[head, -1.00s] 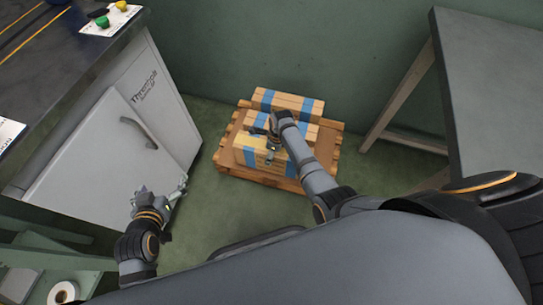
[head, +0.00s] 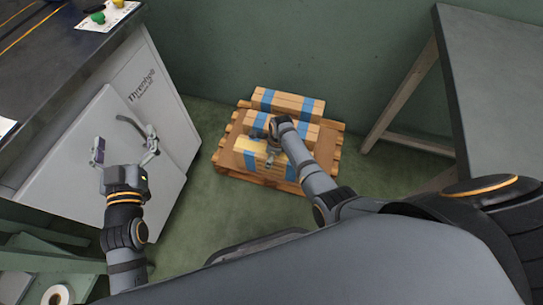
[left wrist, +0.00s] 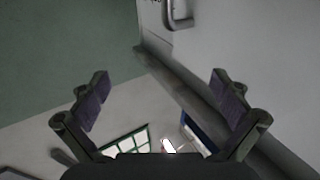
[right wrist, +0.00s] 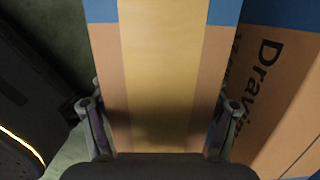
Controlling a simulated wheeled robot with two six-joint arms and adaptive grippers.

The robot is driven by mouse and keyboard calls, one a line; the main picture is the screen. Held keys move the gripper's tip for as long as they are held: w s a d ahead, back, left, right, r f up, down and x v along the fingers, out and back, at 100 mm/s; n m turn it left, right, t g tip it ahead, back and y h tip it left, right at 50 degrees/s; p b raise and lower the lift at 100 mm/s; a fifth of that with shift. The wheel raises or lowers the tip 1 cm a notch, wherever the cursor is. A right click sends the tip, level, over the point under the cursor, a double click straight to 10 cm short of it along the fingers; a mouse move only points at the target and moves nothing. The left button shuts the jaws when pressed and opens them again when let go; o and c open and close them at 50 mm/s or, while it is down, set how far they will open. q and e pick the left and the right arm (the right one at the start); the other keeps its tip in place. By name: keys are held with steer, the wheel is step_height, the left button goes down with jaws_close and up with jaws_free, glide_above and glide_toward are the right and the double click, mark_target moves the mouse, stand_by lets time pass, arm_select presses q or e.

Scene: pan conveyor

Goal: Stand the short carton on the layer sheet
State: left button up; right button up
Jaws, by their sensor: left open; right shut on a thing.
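The short carton (head: 250,160), tan with blue bands, is at the front of the pallet, partly covered by my right arm. My right gripper (head: 270,152) is shut on it from above. In the right wrist view the carton (right wrist: 160,60) fills the space between the fingers. The brown layer sheet (head: 228,160) shows around the cartons. I cannot tell whether the carton's underside touches it. My left gripper (head: 126,150) is open and empty before the grey cabinet; its spread fingers also show in the left wrist view (left wrist: 160,88).
Two more blue-banded cartons stand behind, a middle one (head: 302,132) and a back one (head: 290,103). A printed carton (right wrist: 280,100) is close beside the held one. The wooden pallet (head: 333,150) sits on the floor. A cabinet (head: 150,100) is left, a grey table (head: 490,90) right.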

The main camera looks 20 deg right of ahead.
arm_select(q)
steer(key=shift+r, duration=0.25)
arm_select(e)
steer(key=shift+w, duration=0.1)
steer(key=o, duration=1.8)
